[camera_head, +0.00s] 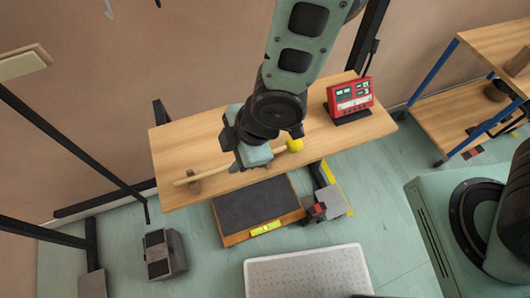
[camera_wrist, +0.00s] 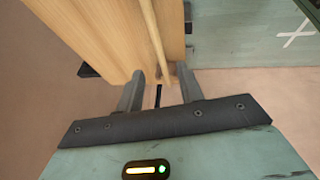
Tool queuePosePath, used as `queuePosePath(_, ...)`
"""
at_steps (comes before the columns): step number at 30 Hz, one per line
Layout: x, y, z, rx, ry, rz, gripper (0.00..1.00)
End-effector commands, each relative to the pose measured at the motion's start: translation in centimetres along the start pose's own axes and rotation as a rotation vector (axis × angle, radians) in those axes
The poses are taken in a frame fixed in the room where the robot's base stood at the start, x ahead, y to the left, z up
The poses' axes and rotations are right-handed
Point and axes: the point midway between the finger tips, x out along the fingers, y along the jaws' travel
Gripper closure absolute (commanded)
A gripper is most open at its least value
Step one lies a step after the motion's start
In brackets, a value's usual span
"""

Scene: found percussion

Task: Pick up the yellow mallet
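The yellow mallet has a round yellow head (camera_head: 294,145) and a thin pale wooden handle. It lies across the wooden tabletop (camera_head: 340,140), with its handle end near a small brown block at the left. My gripper (camera_head: 243,158) is low over the middle of the handle and hides part of it. In the wrist view, the handle (camera_wrist: 153,35) runs down toward the space between the two fingers of my gripper (camera_wrist: 160,75). The fingers are apart, with a gap visible between them. I cannot tell whether either finger touches the handle. The yellow head is not in the wrist view.
A red device with a display (camera_head: 351,95) stands at the table's right back. Below the table are a dark-topped wooden box (camera_head: 255,204), a grey metal block (camera_head: 164,254) and a white perforated panel (camera_head: 305,275). A shelf (camera_head: 455,105) stands at the right.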

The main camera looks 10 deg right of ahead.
Motion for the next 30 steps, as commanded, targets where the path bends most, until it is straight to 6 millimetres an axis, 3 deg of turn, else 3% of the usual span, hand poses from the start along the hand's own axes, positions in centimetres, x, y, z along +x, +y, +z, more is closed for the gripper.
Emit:
queuePosePath(3,1.3,0.0,-0.1,0.000,0.000,-0.002,0.63)
queuePosePath(11,2.6,0.0,-0.1,0.002,0.000,-0.001,0.63)
queuePosePath(22,6.6,0.0,0.1,0.001,-0.001,-0.002,0.63)
queuePosePath(30,7.3,0.0,0.1,0.001,0.001,0.000,0.63)
